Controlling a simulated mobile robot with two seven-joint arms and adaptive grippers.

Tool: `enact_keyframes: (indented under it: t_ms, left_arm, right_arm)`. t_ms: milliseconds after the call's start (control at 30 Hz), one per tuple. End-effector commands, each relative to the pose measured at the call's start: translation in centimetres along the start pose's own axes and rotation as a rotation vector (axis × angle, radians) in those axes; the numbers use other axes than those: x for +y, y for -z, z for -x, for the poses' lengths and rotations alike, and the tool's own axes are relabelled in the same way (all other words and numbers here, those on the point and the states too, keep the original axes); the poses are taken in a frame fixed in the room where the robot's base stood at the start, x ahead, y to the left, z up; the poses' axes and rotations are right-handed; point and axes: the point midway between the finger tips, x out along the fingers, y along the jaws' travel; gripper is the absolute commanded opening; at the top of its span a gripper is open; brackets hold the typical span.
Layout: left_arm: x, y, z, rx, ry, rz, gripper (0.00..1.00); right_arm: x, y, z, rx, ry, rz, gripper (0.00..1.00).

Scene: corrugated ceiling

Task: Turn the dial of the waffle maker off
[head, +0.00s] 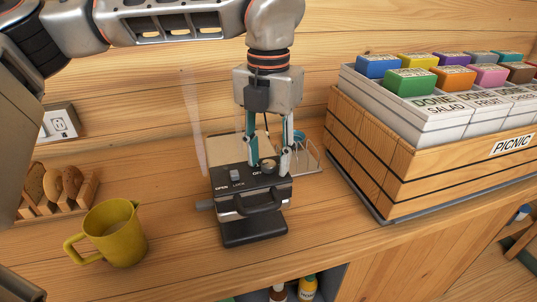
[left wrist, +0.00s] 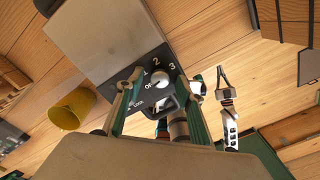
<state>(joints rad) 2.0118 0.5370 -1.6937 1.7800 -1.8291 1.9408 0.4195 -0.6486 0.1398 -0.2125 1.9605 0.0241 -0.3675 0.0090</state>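The waffle maker (head: 250,205) is a black and silver appliance on the wooden counter, with OPEN and LOCK marks on its top panel. Its round dial (head: 268,165) sits at the right of that panel, partly hidden by my left gripper (head: 270,167).
A yellow mug (head: 115,234) stands at the left front, beside a wooden rack (head: 62,205) holding slices. A wooden picnic crate (head: 420,170) with labelled boxes stands close on the right. A wall outlet (head: 60,124) is at the back left. Clear counter lies between mug and waffle maker.

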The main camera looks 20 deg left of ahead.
Motion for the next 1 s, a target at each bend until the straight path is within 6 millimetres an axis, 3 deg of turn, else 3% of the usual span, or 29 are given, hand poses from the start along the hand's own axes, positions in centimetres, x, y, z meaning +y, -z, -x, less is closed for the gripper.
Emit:
enact_keyframes:
  t_ms: [267,700,1000]
  left_arm:
    - [0.0,-0.1,0.9,-0.003,0.0,0.0,0.37]
    - [0.0,-0.1,9.2,-0.003,-0.001,0.002,0.37]
    - [0.0,0.0,11.9,0.0,0.0,0.001,0.37]
  right_arm:
    - [0.1,0.0,0.0,0.0,-0.001,0.003,0.0]
    - [0.0,0.1,0.0,0.001,0.0,0.0,0.0]
    - [0.0,0.1,0.0,0.001,0.0,0.0,0.0]
